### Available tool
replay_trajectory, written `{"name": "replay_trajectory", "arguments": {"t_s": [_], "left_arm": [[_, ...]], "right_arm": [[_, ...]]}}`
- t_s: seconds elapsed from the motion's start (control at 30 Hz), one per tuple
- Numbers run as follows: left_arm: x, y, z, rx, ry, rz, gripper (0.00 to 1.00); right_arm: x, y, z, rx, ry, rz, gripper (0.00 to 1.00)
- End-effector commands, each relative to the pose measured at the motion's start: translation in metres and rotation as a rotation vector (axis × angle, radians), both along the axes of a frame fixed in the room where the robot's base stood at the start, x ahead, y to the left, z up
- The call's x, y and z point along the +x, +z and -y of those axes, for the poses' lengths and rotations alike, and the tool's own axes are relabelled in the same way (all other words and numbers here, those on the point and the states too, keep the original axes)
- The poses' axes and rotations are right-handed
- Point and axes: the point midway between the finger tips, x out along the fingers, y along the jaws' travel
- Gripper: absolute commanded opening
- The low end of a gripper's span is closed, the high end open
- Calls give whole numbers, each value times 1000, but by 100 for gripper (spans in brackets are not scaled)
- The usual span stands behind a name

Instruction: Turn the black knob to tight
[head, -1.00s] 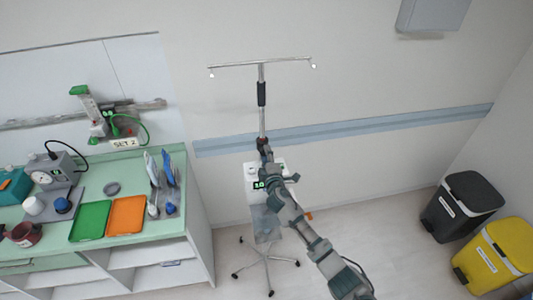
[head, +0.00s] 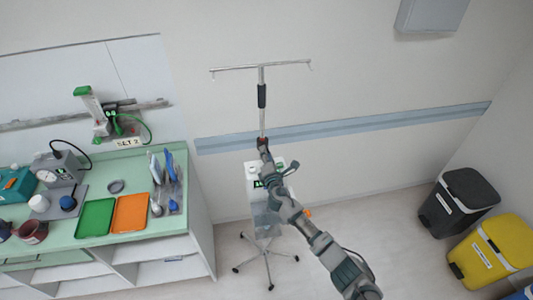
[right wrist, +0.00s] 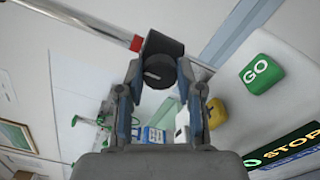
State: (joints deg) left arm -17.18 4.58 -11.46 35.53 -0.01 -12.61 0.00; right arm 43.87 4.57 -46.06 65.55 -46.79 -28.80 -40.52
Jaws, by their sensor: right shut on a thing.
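The black knob (right wrist: 159,71) shows in the right wrist view, round with a pale pointer mark, on a dark clamp block (right wrist: 162,45) on the metal pole (right wrist: 85,20). My right gripper (right wrist: 160,78) has one finger on each side of the knob and is shut on it. In the head view my right gripper (head: 264,147) is at the pole (head: 262,117), just above the white pump box; the knob is too small to make out there. The "tight" marking cannot be read. My left gripper is not in view.
The pump box has a green GO button (right wrist: 259,74) and a STOP label (right wrist: 290,145) close beside the gripper. The wheeled stand base (head: 267,257) is below. A counter with green (head: 95,218) and orange (head: 130,213) trays is at left; bins (head: 460,203) stand at right.

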Motion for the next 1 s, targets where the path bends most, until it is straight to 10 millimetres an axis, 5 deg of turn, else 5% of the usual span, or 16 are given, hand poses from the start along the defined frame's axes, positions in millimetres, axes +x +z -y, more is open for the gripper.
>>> {"name": "replay_trajectory", "arguments": {"t_s": [0.6, 0.63, 0.7, 1.0], "left_arm": [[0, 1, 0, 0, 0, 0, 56], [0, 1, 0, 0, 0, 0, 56], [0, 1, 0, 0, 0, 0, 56], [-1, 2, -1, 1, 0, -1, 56]], "right_arm": [[-1, -10, 0, -45, 1, -7, 1], [-1, -10, 0, -45, 1, -7, 41], [-1, -9, 0, -45, 0, -6, 59], [-1, -4, 1, -41, -1, 2, 62]]}}
